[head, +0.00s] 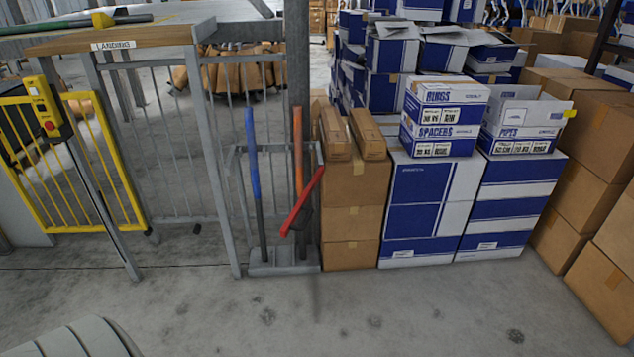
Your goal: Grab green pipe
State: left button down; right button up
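A long dark green pipe (60,26) lies along the wooden-edged table top marked LANDING (150,39), at the upper left. A small yellow piece (102,19) sits at the pipe, near its right part. The pipe's left end runs out of the picture. Neither of my grippers is in view.
A grey rack (285,268) holds blue-, orange- and red-handled tools beside the table. A yellow gate (103,170) and a post with a yellow control box (42,106) stand at left. Blue-white boxes (425,205) and brown cartons (600,130) fill the right.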

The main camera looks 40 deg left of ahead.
aim_at(145, 18)
jog(key=u, duration=1.2)
